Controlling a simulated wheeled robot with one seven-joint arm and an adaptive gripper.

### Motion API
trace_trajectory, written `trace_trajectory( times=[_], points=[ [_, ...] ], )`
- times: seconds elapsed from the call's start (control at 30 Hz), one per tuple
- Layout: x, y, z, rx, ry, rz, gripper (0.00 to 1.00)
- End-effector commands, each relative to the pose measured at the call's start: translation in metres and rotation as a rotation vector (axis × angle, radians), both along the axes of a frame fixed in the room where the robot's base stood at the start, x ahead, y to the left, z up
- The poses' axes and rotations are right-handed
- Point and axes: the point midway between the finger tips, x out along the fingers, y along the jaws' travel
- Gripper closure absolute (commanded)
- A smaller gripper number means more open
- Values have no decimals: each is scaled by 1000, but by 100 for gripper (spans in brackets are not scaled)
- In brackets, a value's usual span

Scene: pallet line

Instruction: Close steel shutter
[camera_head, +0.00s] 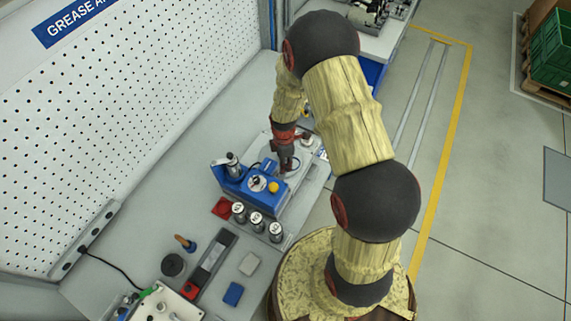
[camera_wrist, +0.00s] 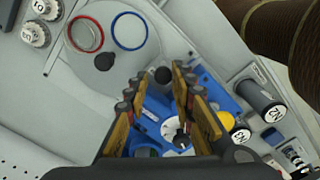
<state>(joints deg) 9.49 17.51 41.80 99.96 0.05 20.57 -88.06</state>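My gripper (camera_head: 287,165) points down over the blue machine (camera_head: 252,190), near its far right end. In the wrist view my gripper (camera_wrist: 157,78) has its two fingers apart. A small round black knob (camera_wrist: 162,74) shows between the fingertips; I cannot tell whether they touch it. The blue machine (camera_wrist: 205,88) lies beyond the fingers, with a white round dial (camera_wrist: 174,132) and a yellow button (camera_wrist: 225,121). I cannot pick out the steel shutter for certain; my fingers and arm hide part of the machine.
A grey plate beside the machine carries a red ring (camera_wrist: 85,34), a blue ring (camera_wrist: 130,31) and a black disc (camera_wrist: 104,61). Numbered cylinders (camera_head: 257,221) and a red pad (camera_head: 222,208) stand in front. A white pegboard (camera_head: 120,90) rises behind the bench.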

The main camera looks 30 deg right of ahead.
Motion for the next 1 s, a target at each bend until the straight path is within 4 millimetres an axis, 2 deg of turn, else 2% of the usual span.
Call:
trace_trajectory(
  times=[0.17, 0.47, 0.57, 0.67, 1.0],
  points=[
    [0, 0, 0, 0, 0, 0, 65],
    [-1, 0, 0, 0, 2, 0, 64],
    [0, 0, 6, 0, 0, 0, 64],
    [0, 0, 19, 0, -1, 0, 64],
    [0, 0, 87, 0, -2, 0, 64]
  ],
)
